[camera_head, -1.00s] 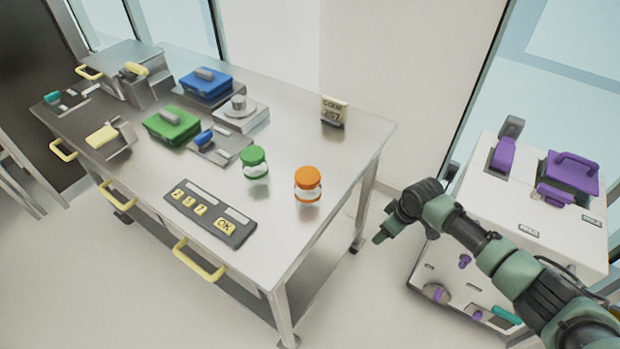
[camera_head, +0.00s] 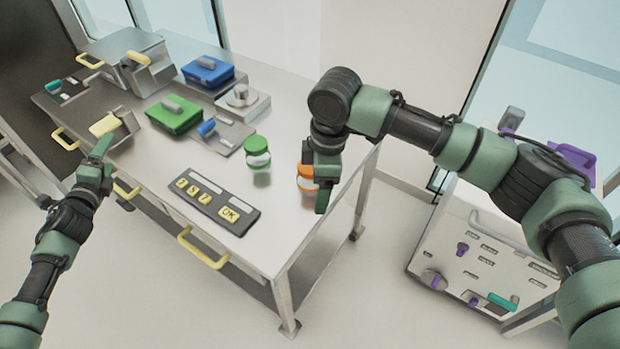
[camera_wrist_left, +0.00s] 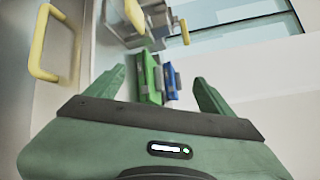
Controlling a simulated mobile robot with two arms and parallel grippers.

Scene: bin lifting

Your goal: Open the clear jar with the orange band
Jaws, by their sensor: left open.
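The clear jar with the orange band (camera_head: 303,184) stands on the steel table near its right edge in the head view. My right gripper (camera_head: 323,196) is directly in front of it, pointing down, and hides much of the jar. I cannot tell whether it touches the jar, or whether its fingers are open. My left gripper (camera_head: 102,148) is at the table's front left edge, far from the jar. In the left wrist view its two fingers (camera_wrist_left: 159,82) are spread with nothing held between them.
A green-lidded jar (camera_head: 257,152) stands just left of the orange one. A keypad (camera_head: 211,205) lies near the front edge. Green (camera_head: 174,115) and blue (camera_head: 208,72) boxes and a scale (camera_head: 243,101) stand farther back. Yellow drawer handles (camera_head: 203,249) stick out in front. A white cabinet (camera_head: 450,235) stands right.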

